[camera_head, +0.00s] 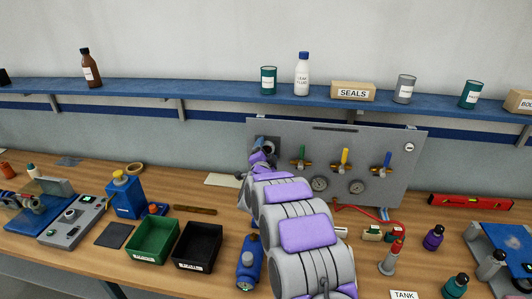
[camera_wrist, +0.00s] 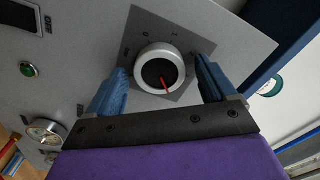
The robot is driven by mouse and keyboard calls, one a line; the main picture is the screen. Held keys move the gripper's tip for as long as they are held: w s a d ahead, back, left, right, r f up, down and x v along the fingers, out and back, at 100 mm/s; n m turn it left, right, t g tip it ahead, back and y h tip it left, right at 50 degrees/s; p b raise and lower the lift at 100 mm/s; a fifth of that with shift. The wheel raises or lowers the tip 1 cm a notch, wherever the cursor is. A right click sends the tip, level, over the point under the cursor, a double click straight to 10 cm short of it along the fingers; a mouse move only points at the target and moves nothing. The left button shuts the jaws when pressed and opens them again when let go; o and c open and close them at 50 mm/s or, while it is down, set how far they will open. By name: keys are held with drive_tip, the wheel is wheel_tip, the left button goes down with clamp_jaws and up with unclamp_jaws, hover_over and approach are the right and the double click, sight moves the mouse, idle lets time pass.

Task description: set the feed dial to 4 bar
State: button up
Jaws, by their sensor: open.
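The feed dial (camera_wrist: 151,72) is a round silver knob with a black face and a red pointer, on a dark square plate on the grey panel (camera_head: 392,170). My gripper (camera_wrist: 162,75) is open, with one blue finger on each side of the knob. I cannot tell whether the fingers touch it. In the head view my arm reaches up to the panel's left end, and my gripper (camera_head: 262,155) largely hides the dial.
The panel carries a green valve (camera_head: 301,158), a yellow valve (camera_head: 345,160), a blue valve (camera_head: 387,164) and gauges (camera_head: 320,184). Green (camera_head: 134,246) and black (camera_head: 178,250) bins and a blue cylinder (camera_head: 248,265) stand left of my arm. A shelf (camera_head: 220,95) runs above.

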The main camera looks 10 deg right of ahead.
drive_tip(key=shift+s+a, duration=0.1)
drive_tip(key=shift+s+a+f, duration=0.15)
drive_tip(key=shift+s+a, duration=0.05)
drive_tip(key=shift+s, duration=0.35)
drive_tip(key=v, duration=1.6)
